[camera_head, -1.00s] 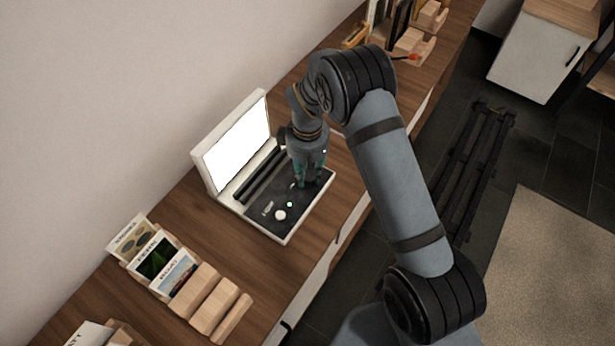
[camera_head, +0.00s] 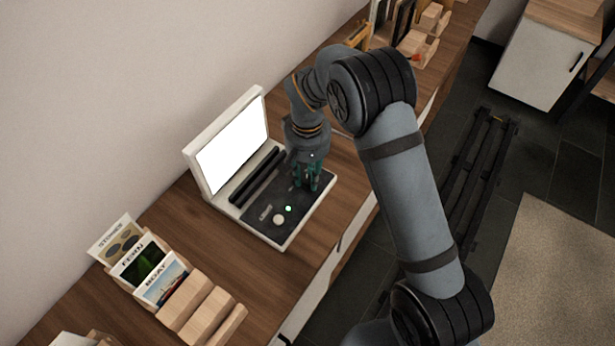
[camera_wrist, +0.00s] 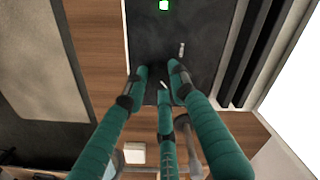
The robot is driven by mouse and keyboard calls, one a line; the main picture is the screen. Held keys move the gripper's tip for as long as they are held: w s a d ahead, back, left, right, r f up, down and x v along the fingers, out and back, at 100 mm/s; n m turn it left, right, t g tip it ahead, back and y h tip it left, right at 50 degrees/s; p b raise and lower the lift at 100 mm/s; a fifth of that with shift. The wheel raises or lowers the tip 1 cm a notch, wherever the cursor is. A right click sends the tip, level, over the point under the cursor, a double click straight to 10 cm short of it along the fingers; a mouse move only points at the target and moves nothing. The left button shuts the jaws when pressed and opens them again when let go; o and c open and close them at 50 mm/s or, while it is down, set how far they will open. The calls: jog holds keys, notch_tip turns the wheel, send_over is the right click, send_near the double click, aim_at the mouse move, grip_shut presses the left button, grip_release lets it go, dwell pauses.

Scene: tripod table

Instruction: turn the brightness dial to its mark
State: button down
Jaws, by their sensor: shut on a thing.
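A white light-box device (camera_head: 240,212) with a lit white screen (camera_head: 235,147) stands on the wooden counter. My gripper (camera_head: 306,186) is over the right end of its dark control panel (camera_head: 256,202), pointing down. Its teal fingers are closed in around the brightness dial, which they almost wholly hide. In the wrist view, a small pale sliver (camera_wrist: 164,85) shows between the fingertips; I cannot tell the dial's mark there.
A white round knob (camera_head: 278,219) and a small pale slider (camera_head: 265,213) sit on the panel, left of my gripper. Dark bars (camera_head: 257,175) lie between panel and screen. Picture cards (camera_head: 142,262) in wooden holders stand at the lower left. Bare counter lies between.

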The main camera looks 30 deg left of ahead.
aim_at(307, 179)
dwell(0.4)
jog(key=c, duration=1.4)
grip_release()
jog(key=shift+c, duration=0.2)
notch_tip(307, 179, up, 12)
notch_tip(307, 179, down, 12)
